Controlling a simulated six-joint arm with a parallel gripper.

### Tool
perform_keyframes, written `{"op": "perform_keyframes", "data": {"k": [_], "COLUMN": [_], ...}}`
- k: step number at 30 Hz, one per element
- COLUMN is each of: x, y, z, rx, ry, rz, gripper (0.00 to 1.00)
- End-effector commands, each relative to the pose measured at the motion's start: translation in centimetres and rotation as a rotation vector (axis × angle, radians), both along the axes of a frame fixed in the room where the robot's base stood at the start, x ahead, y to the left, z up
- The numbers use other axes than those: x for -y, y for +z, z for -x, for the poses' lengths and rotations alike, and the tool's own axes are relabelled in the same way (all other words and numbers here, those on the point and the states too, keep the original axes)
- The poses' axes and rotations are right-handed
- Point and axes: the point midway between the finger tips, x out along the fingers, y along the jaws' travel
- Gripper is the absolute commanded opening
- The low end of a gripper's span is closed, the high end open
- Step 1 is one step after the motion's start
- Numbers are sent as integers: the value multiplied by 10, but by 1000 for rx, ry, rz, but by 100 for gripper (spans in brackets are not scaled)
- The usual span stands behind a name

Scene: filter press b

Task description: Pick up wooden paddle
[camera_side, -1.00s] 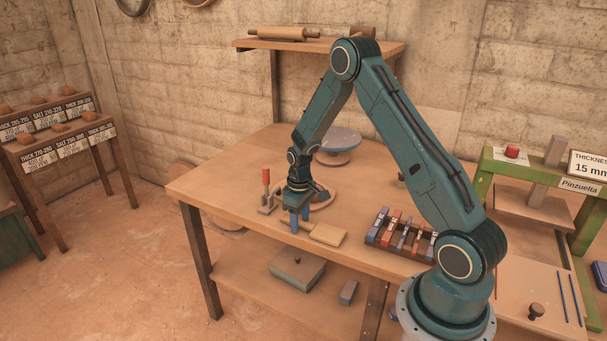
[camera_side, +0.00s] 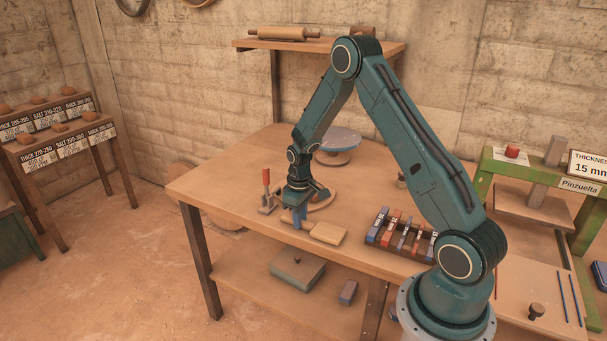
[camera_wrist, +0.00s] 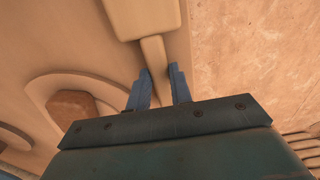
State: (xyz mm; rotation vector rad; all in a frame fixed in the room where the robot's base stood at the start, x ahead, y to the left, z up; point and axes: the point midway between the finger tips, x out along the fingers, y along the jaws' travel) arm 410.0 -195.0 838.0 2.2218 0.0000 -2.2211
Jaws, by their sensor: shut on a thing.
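The wooden paddle (camera_side: 328,234) is a pale tan rectangular block with a narrow handle. It lies at the front edge of the wooden table (camera_side: 225,185). My gripper (camera_side: 298,219) points down at the handle, left of the block. In the wrist view the block (camera_wrist: 145,15) is at the top and its handle (camera_wrist: 153,50) runs down between the blue fingers of my gripper (camera_wrist: 160,78). The fingers are shut on the handle. My gripper body hides the handle's far end in the wrist view. I cannot tell whether the paddle is clear of the table.
A red-handled clamp (camera_side: 266,190) stands behind and left of my gripper. A rack of coloured blocks (camera_side: 400,236) is right of the paddle. A round turntable (camera_side: 338,140) stands farther back. A green press frame (camera_side: 487,175) is at the right. The table's left part is clear.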

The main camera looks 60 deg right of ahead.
Motion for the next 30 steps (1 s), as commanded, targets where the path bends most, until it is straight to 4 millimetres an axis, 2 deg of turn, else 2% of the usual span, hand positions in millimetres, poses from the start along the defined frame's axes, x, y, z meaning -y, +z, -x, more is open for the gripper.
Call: {"op": "perform_keyframes", "data": {"k": [5,11,24,30], "x": [0,0,0,0], "y": [15,45,139,173], "z": [0,-1,-1,0], "rx": [2,4,5,3], "ry": [0,0,0,0], "rz": [1,2,2,2], "gripper": [0,0,0,0]}}
